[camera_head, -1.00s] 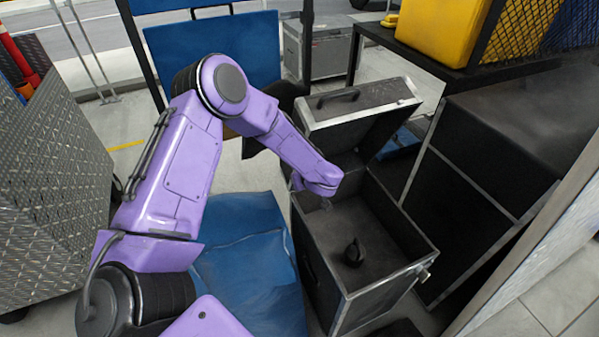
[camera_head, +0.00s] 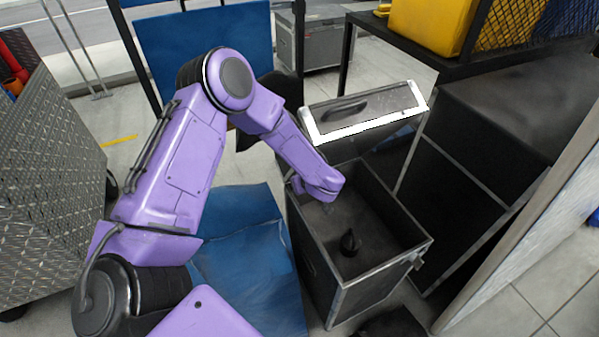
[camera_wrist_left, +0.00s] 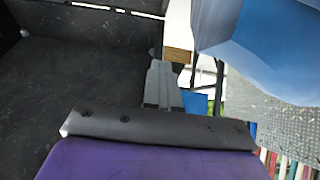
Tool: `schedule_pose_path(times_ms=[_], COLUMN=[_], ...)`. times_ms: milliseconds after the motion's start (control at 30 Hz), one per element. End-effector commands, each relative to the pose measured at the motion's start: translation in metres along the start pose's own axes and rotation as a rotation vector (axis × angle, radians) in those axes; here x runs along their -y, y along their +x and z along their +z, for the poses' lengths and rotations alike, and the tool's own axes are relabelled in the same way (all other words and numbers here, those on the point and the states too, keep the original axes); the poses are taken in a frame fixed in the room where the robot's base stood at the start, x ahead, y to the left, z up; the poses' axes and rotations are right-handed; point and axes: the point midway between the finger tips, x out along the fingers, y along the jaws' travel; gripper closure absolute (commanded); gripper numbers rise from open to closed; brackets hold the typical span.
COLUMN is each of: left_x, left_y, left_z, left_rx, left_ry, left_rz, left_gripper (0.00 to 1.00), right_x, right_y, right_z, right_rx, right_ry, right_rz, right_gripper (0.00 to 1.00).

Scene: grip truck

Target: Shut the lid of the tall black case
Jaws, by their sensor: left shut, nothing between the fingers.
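The tall black case (camera_head: 385,277) with metal edges stands right of centre in the head view, with its top open. Its lid (camera_head: 385,108) is raised at the far side, with a bright white rim and a dark handle-like shape on its face. A small black object (camera_head: 349,243) is inside the case. My left wrist is over the case's left part, below the raised lid, and hides its own fingers in the head view. In the left wrist view my left gripper (camera_wrist_left: 163,84) is shut and empty, beside a dark speckled surface (camera_wrist_left: 75,85). My right gripper is not in view.
A dark cabinet (camera_head: 460,185) stands close to the right of the case. A blue covered block (camera_head: 245,255) stands left of it under my arm. A diamond-plate box (camera_head: 45,185) is at the far left. A yellow bin (camera_head: 428,22) sits on a rack behind.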

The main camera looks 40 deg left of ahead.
Motion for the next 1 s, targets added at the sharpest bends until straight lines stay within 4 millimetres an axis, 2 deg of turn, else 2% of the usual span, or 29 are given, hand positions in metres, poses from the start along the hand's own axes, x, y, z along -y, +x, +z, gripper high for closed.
schedule_pose_path(times_ms=[167,1000], left_x=[0.000,0.000], left_y=[-0.001,-0.011], left_z=[0.002,0.037], left_rx=[0.000,-0.001], left_ry=[0.000,-0.001], left_rz=[0.000,0.000], left_gripper=[1.00,1.00], right_x=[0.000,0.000], right_y=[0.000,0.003], right_z=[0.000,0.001], right_rx=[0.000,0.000], right_ry=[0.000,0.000], right_rz=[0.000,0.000], right_gripper=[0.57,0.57])
